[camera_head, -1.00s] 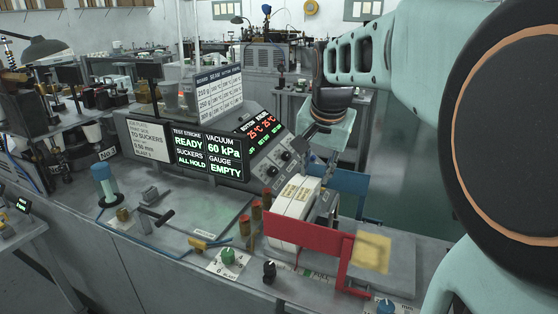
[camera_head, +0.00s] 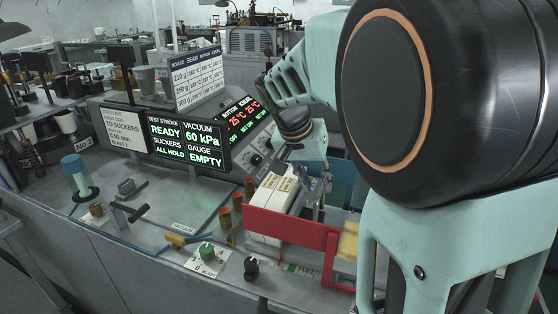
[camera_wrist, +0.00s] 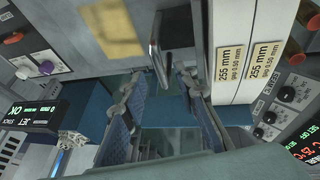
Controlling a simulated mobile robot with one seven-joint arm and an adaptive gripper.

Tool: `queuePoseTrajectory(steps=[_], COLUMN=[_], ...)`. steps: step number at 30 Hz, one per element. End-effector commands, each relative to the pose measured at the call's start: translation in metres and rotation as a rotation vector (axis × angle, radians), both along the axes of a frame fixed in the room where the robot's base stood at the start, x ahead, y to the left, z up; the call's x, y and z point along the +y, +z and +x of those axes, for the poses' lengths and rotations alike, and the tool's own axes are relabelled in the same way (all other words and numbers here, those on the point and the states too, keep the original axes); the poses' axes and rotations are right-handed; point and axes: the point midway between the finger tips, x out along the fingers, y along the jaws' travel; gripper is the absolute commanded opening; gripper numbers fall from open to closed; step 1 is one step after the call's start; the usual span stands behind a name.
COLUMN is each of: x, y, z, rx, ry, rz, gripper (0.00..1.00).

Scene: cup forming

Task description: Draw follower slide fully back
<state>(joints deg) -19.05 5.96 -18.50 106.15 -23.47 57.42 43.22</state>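My gripper (camera_wrist: 160,84) is open in the wrist view, with its two blue-padded fingers apart. An upright grey metal tab (camera_wrist: 157,62) stands just beyond and between the fingertips; it may be the follower slide's handle, but I cannot tell for sure. No grip on it shows. White blocks labelled 255 mm (camera_wrist: 232,50) stand right of the tab. In the head view the white blocks (camera_head: 268,208) sit behind the red bracket (camera_head: 290,229). My gripper (camera_head: 318,190) is low at their right side, partly hidden by my arm.
A control panel with screens (camera_head: 195,142) stands behind the bench, showing READY and EMPTY. Copper-topped posts (camera_head: 225,217), a green knob (camera_head: 207,251) and a black knob (camera_head: 251,267) are near the blocks. A yellow pad (camera_head: 348,243) lies right.

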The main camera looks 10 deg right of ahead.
Motion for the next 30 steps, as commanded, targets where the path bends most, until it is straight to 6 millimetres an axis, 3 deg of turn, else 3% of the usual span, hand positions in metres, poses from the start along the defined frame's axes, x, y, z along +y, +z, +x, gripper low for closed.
queuePoseTrajectory(steps=[6, 14, 22, 30], x=[-0.007, -0.007, -0.007, -0.007], y=[-0.017, -0.018, -0.018, -0.018], z=[0.004, 0.005, 0.005, 0.005], rx=[0.001, -0.002, -0.002, -0.002], ry=[0.000, 0.000, 0.000, 0.000], rz=[0.001, 0.000, 0.000, 0.001], gripper=[0.27, 0.27, 0.01, 0.00])
